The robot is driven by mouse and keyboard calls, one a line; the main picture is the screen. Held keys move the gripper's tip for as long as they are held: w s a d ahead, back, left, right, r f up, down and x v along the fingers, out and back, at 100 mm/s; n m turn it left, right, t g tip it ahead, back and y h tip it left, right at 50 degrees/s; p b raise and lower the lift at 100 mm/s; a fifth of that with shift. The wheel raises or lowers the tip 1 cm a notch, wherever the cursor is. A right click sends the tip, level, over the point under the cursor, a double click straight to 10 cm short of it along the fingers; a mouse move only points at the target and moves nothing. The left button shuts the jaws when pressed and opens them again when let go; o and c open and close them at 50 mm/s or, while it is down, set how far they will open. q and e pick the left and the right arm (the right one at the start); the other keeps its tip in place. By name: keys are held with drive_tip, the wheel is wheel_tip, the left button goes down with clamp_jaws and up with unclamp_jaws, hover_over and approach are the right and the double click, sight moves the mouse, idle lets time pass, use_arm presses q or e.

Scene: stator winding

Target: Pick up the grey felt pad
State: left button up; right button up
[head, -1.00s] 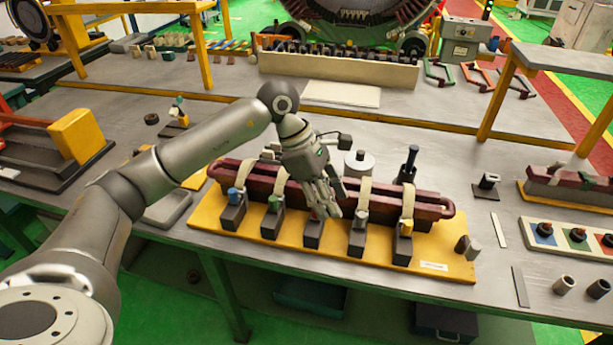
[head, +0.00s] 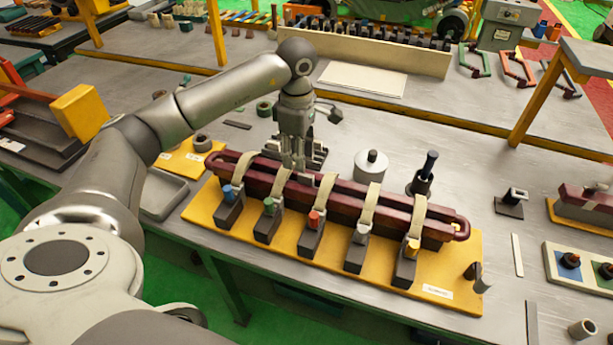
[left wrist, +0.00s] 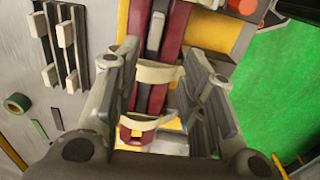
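My left gripper (head: 297,165) points down at the far side of a dark red coil (head: 340,200), left of its middle. In the left wrist view its two fingers (left wrist: 160,88) stand wide apart on either side of the coil (left wrist: 178,35), with nothing held between them. Cream straps (left wrist: 158,73) cross the coil there. A narrow grey piece (left wrist: 155,32) lies between the coil's two legs; I cannot tell whether it is the grey felt pad. No piece is clearly recognisable as the pad in the head view. My right gripper is not in view.
The coil rests on a yellow board (head: 205,213) with several dark clamp blocks (head: 312,238) along its front. A grey metal cylinder (head: 371,166) and a dark upright tool (head: 424,175) stand behind it. A rack (left wrist: 55,45) with cream blocks lies beside the coil.

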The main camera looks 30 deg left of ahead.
sight(300, 174)
use_arm(q)
drive_tip(key=shift+w+f, duration=0.15)
drive_tip(key=shift+f, duration=0.55)
drive_tip(key=f+p, duration=0.2)
drive_tip(key=f, duration=0.2)
drive_tip(key=shift+w+f+p, duration=0.2)
drive_tip(key=shift+w+p, duration=0.05)
drive_tip(key=shift+p, duration=0.15)
drive_tip(key=shift+f, duration=0.25)
drive_tip(key=shift+c, duration=0.5)
drive_tip(key=c, duration=0.5)
drive_tip(key=shift+c, duration=1.1)
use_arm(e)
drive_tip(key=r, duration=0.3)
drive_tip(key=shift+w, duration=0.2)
